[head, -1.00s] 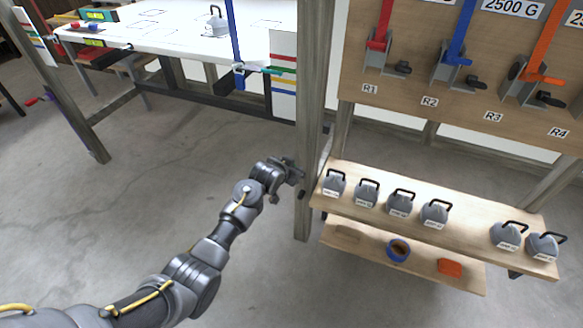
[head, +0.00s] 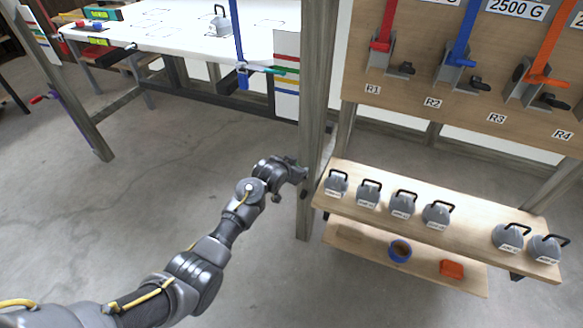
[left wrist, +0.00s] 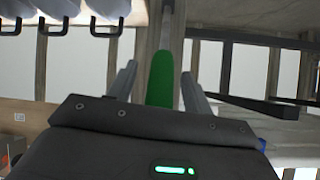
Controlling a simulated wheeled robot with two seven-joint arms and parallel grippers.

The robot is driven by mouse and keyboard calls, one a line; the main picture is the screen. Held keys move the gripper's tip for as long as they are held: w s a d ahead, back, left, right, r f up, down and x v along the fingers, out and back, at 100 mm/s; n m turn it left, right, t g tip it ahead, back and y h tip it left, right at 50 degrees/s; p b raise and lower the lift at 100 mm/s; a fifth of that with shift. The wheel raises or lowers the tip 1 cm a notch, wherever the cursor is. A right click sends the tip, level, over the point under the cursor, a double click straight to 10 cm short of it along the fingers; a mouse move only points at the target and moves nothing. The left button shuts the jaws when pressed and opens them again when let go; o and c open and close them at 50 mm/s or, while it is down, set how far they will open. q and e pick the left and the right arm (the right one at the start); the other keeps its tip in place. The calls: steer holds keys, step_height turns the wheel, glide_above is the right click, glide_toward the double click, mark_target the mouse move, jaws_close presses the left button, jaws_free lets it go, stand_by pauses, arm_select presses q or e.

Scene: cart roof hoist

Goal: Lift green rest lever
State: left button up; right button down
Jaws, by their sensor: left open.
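In the left wrist view a green lever (left wrist: 160,79) runs lengthwise between the two fingers of my left gripper (left wrist: 159,85). The fingers are apart, with a finger on each side of the lever, and gaps show at both sides. In the head view my left gripper (head: 299,173) is beside the wooden post (head: 313,120) at the left end of the weight shelf. I cannot make out the green lever there; the gripper and post seem to hide it. My right gripper is not in view.
A wooden shelf (head: 470,236) with several grey weights stands right of the post. A lower shelf holds a blue cup (head: 400,251) and an orange block (head: 452,269). A white table (head: 180,45) is behind; the floor (head: 150,200) is open.

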arm_select(q)
steer(key=p+v, duration=0.1)
steer(key=v, duration=0.9)
steer(key=shift+s+r, duration=0.15)
steer(key=shift+r, duration=0.05)
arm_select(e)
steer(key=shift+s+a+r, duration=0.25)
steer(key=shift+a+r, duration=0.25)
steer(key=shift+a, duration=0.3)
arm_select(q)
steer(key=shift+a, duration=0.1)
steer(key=shift+c, duration=0.4)
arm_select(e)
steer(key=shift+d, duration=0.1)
